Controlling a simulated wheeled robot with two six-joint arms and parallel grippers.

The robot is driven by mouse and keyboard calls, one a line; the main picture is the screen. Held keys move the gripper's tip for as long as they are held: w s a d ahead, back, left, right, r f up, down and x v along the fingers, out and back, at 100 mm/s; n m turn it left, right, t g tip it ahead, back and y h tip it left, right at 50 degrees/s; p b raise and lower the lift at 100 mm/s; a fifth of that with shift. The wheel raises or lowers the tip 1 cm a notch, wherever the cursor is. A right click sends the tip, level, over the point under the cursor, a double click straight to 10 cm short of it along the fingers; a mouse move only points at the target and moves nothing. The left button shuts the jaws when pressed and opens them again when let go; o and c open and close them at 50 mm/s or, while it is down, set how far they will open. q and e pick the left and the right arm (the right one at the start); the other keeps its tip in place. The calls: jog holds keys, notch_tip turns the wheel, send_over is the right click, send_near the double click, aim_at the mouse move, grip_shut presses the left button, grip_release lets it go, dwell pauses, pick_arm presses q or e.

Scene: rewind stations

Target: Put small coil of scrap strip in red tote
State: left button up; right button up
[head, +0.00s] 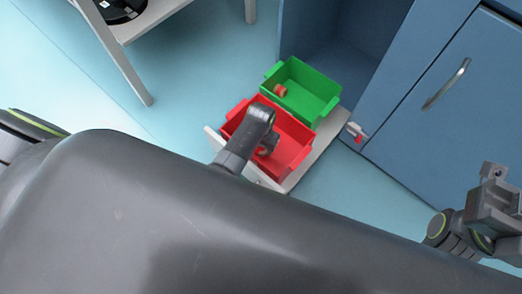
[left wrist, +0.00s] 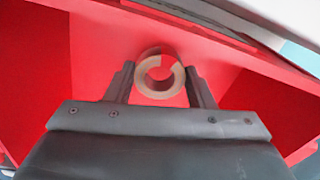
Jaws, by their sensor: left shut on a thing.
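The small coil of scrap strip (left wrist: 143,79), a tan-grey ring, sits between the two fingers of my left gripper (left wrist: 158,74) in the left wrist view. The fingers press on its two sides. Red walls surround it there. In the head view my left gripper (head: 266,146) reaches down inside the red tote (head: 291,135), and the coil is mostly hidden by the gripper. Whether the coil touches the tote floor I cannot tell. My right gripper (head: 497,205) is at the right edge of the head view, away from the totes; its fingers do not show clearly.
A green tote (head: 318,94) with a small orange-brown roll (head: 281,90) inside stands behind the red tote. Both rest on a pale low platform (head: 323,140). Blue cabinets (head: 415,115) stand close on the right. A light table (head: 148,18) with a black reel is at upper left.

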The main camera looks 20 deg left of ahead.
aim_at(261, 148)
pick_arm(q)
notch_tip(261, 148, down, 3)
jog(key=shift+f+b, duration=0.1)
jog(key=shift+b, duration=0.75)
jog(key=o, duration=1.1)
